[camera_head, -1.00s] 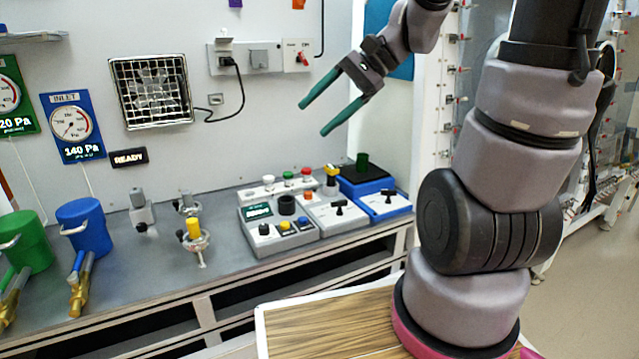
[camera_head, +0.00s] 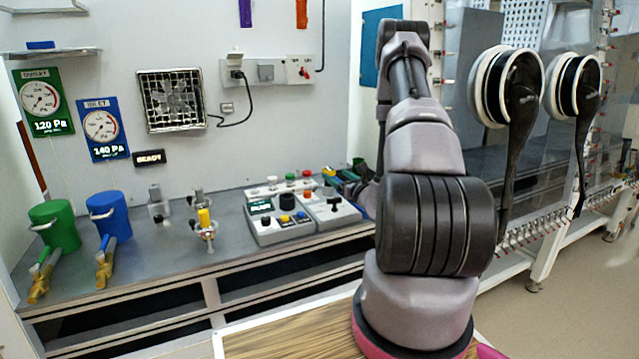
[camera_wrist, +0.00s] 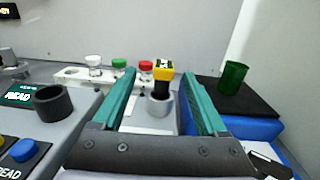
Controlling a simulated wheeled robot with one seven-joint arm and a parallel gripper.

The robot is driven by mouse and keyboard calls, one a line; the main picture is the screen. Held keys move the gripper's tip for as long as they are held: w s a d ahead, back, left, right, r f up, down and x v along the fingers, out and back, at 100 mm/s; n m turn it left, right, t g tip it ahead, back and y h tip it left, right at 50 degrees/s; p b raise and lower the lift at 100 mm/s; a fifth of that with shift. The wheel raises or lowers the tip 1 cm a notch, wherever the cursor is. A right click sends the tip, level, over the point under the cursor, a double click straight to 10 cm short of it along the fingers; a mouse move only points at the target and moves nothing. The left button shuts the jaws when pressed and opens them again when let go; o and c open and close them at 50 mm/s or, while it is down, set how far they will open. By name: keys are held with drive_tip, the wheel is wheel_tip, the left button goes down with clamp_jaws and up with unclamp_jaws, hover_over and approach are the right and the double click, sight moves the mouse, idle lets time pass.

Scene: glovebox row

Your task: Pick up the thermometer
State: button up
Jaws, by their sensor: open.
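A yellow-topped instrument with a black body, which appears to be the thermometer (camera_wrist: 163,78), stands upright in a grey round holder (camera_wrist: 160,104) in the wrist view. My gripper (camera_wrist: 156,82) is open, with one teal finger to the left of the instrument and the other to its right. The fingers look apart from it; the exact depth gap is hard to tell. In the head view my gripper (camera_head: 338,176) is low over the back right of the bench, partly hidden by my arm, and the instrument cannot be clearly told apart there.
A white rack (camera_wrist: 75,77) with white, green and red-capped vials stands left of the gripper. A green cup (camera_wrist: 233,77) stands on a black-topped blue unit at right. A grey console (camera_head: 275,225) with buttons and a black ring (camera_wrist: 52,102) is at left. The wall is close behind.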

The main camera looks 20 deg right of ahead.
sight(333, 174)
drive_tip(key=shift+m+h, duration=0.3)
drive_tip(key=shift+h, duration=0.2)
drive_tip(key=w, duration=0.2)
drive_tip(key=w+f, duration=0.1)
drive_tip(key=w, duration=0.1)
drive_tip(key=shift+w+d+f, duration=0.1)
drive_tip(key=shift+w+d, duration=0.1)
drive_tip(key=shift+w, duration=0.05)
drive_tip(key=shift+w+a, duration=0.2)
drive_tip(key=shift+w, duration=2.75)
clamp_jaws()
